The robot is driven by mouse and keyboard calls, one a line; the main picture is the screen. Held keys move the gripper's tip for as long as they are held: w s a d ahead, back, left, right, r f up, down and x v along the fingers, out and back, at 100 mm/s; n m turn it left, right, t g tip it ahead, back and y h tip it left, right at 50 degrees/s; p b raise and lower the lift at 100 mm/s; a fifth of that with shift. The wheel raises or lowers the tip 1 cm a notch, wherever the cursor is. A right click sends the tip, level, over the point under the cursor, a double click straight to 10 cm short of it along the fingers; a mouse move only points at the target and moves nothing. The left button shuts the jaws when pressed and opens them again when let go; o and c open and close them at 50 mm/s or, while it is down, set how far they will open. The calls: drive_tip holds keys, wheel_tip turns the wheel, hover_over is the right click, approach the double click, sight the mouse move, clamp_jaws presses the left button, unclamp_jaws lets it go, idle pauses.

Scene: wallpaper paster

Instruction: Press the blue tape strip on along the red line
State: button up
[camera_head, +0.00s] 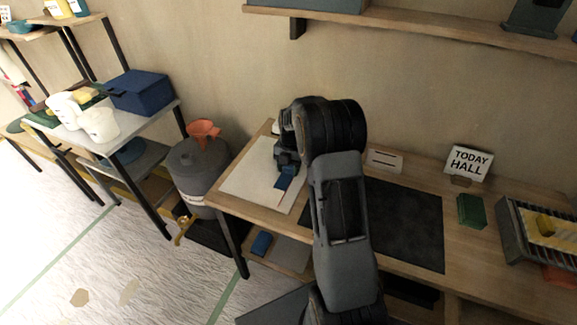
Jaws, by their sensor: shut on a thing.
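A white board (240,184) lies on the left end of the wooden table. A short part of the thin red line (279,196) shows on the board, just below the blue tape strip (287,177); the rest of the line is hidden. My gripper (285,168) is shut on the strip over the board's right side. The strip sticks out below the dark fingers toward the front edge. Whether the strip touches the board cannot be told. My arm hides the area to the right of the gripper.
A dark mat (403,225) covers the table's middle. A small white card (384,161), a "TODAY HALL" sign (467,162), a green block (471,210) and a slatted rack (530,235) stand to the right. A grey bin (197,170) with an orange funnel (203,131) stands left of the table.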

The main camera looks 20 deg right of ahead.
drive_tip(key=shift+f, duration=0.1)
idle(0.3)
drive_tip(key=o, duration=1)
wheel_tip(320, 180, up, 14)
drive_tip(key=w+d+p, duration=0.1)
drive_tip(key=shift+d, duration=0.15)
